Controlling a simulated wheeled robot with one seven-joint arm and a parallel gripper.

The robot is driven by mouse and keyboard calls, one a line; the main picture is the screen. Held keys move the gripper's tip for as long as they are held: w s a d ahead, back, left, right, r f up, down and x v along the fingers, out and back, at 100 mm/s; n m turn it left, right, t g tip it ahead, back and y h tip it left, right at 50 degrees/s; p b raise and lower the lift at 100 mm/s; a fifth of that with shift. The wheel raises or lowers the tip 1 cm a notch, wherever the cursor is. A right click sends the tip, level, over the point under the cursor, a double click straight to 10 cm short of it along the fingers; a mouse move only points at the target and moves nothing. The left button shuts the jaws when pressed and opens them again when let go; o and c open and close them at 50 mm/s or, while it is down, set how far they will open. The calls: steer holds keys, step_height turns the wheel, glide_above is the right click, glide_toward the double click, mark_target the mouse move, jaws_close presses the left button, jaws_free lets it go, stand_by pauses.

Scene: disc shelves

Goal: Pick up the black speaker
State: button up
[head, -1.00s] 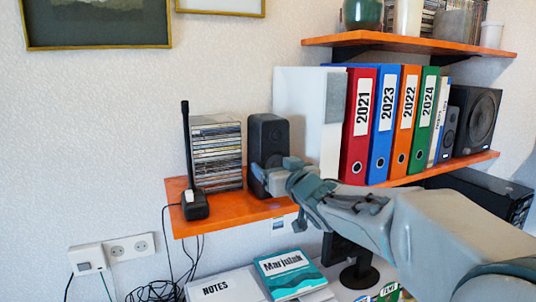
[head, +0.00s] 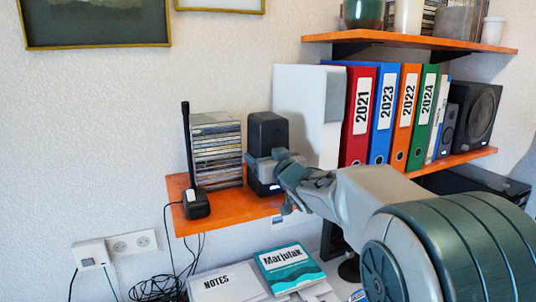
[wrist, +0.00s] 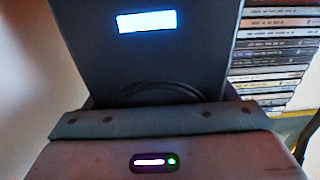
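The black speaker (head: 268,130) stands upright on the orange shelf, between a stack of CD cases and a white binder. My gripper (head: 265,167) is in front of its lower half in the head view and hides part of it. The fingers look spread about as wide as the speaker, with nothing held; whether they touch its sides I cannot tell. In the wrist view the speaker (wrist: 150,60) fills the middle, with a bright label, close beyond the gripper's body. The fingertips do not show clearly there.
The CD stack (head: 216,150) is close on the speaker's left, and a black microphone-like device (head: 195,203) stands at the shelf's left end. The white binder (head: 300,115) is close on the right, followed by coloured binders (head: 357,118). The orange shelf (head: 230,208) is clear in front.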

steer(key=shift+r, duration=0.1)
steer(key=c, duration=0.9)
steer(key=shift+o, duration=0.2)
